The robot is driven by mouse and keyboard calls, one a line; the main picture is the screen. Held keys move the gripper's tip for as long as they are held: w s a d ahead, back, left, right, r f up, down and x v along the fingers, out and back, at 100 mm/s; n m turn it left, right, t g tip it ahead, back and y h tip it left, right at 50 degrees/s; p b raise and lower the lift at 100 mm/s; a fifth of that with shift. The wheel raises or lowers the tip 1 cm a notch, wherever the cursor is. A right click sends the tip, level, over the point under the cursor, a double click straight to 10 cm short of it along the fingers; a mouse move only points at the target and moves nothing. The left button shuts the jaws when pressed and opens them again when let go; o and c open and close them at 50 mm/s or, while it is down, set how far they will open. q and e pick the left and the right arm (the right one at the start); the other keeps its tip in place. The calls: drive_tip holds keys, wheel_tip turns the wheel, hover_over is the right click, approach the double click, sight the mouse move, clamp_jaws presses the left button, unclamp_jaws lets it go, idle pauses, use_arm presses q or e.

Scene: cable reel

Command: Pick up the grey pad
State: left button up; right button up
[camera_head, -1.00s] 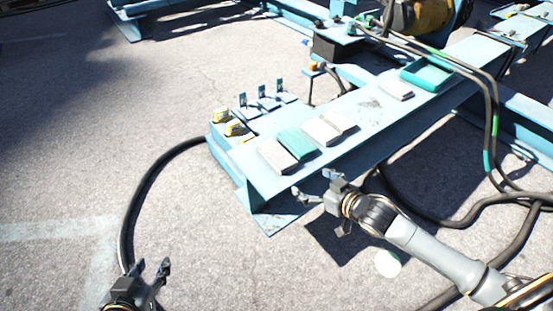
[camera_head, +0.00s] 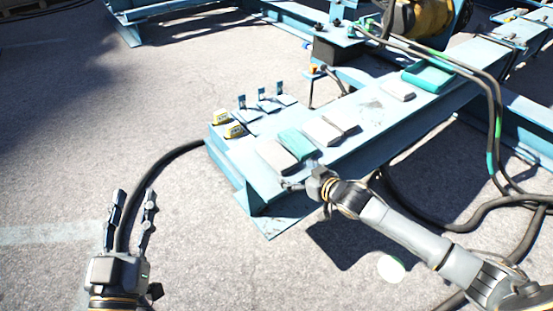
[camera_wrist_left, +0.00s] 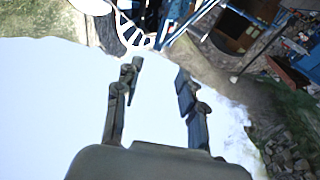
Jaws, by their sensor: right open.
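Pale grey pads lie flat on the blue beam (camera_head: 262,185). One grey pad (camera_head: 274,155) lies at the near left end, against a teal pad (camera_head: 296,144). Two more pale pads (camera_head: 321,131) lie side by side beyond it, and another (camera_head: 398,91) lies farther along. I cannot tell which one the task means. My right gripper (camera_head: 297,184) is at the beam's front edge, just below the nearest grey pad. It is open, its fingers partly hidden. My left gripper (camera_head: 134,194) is open and empty over the ground at lower left; its spread fingers also show in the left wrist view (camera_wrist_left: 157,78).
A teal tray (camera_head: 428,77) sits farther along the beam. Yellow-and-white parts (camera_head: 232,130) and small upright blue brackets (camera_head: 262,93) stand behind the pads. Black cables (camera_head: 493,110) cross the right side. Another black cable (camera_head: 160,166) curves near my left gripper.

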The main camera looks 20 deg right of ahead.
drive_tip(key=shift+w+a+f, duration=0.25)
drive_tip(key=shift+w+f, duration=0.05)
drive_tip(key=shift+w, duration=0.3)
drive_tip(key=c, duration=1.2)
use_arm(q)
drive_tip(key=shift+s+d+r+t+h, duration=0.1)
drive_tip(key=shift+s+r+t+h, duration=0.1)
drive_tip(key=shift+r+t, duration=0.3)
drive_tip(key=shift+s+r+t+h, duration=0.2)
drive_tip(key=shift+r+t, duration=0.1)
drive_tip(key=shift+r, duration=0.4)
use_arm(e)
drive_tip(key=shift+c, duration=0.3)
use_arm(q)
drive_tip(key=shift+w, duration=0.1)
use_arm(e)
drive_tip(key=shift+r, duration=0.15)
